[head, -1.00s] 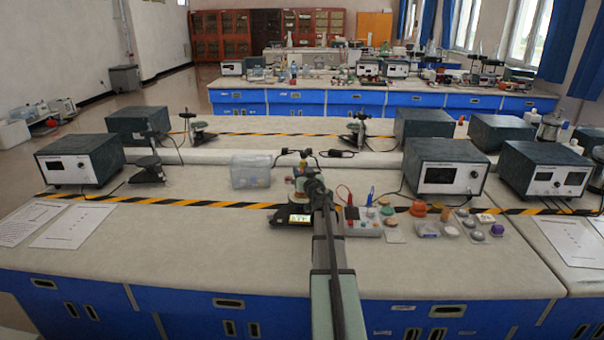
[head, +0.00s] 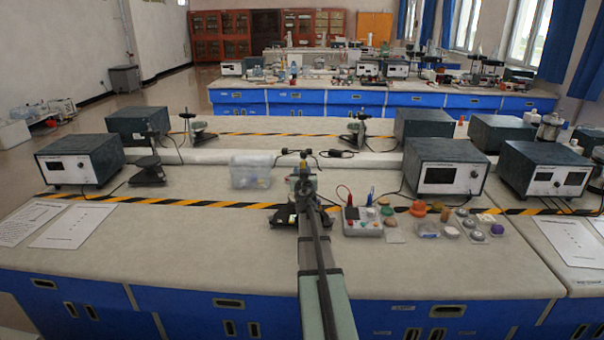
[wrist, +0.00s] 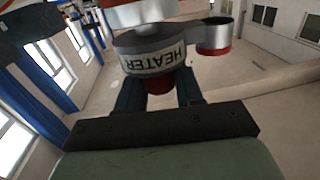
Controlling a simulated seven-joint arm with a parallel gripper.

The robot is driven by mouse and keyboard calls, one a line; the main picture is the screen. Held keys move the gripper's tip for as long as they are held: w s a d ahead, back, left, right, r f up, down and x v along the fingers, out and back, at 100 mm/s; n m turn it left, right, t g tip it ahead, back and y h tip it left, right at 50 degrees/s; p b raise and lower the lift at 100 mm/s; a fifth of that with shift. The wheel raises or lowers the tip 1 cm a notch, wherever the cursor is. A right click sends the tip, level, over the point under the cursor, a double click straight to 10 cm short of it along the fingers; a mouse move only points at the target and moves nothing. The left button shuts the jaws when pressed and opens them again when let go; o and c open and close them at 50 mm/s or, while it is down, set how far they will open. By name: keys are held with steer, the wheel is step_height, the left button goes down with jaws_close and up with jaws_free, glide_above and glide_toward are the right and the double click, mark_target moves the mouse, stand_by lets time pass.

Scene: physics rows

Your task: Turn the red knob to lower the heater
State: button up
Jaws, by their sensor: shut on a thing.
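In the wrist view, the grey round heater (wrist: 152,55) carries a white band lettered "HEATER", which appears upside down. The red knob (wrist: 160,86) sticks out from its near side. My gripper (wrist: 159,92) has its two dark fingers on either side of the knob and is shut on it. The knob's far part and any marking on it are hidden. In the head view, my gripper (head: 303,178) is at the bench's middle, and my arm hides most of the heater and the knob there.
In the wrist view, a silver cup-like part with a red rim (wrist: 213,36) sits beside the heater. In the head view, a clear plastic box (head: 250,171) stands left of my arm, and a grey box with leads (head: 362,222) stands right.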

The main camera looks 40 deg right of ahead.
steer(key=shift+w+r+m+g+h, duration=0.1)
steer(key=shift+m+g+h, duration=0.5)
steer(key=shift+h, duration=0.2)
steer(key=shift+m, duration=0.3)
steer(key=m+g+h, duration=0.1)
steer(key=g+h, duration=0.1)
steer(key=m+g+h, duration=0.1)
steer(key=m+g, duration=0.1)
steer(key=g, duration=0.1)
steer(key=shift+w+m+h, duration=0.15)
steer(key=shift+m+h, duration=0.15)
steer(key=shift+h, duration=0.1)
steer(key=shift+d+m+g+h, duration=0.1)
steer(key=shift+m+g+h, duration=0.3)
steer(key=shift+m+g, duration=0.85)
steer(key=shift+m+g+h, duration=0.4)
steer(key=shift+m+g, duration=0.25)
steer(key=shift+g, duration=1.2)
steer(key=shift+s+g, duration=0.2)
steer(key=shift+g, duration=0.1)
steer(key=o, duration=0.9)
steer(key=shift+o, duration=0.2)
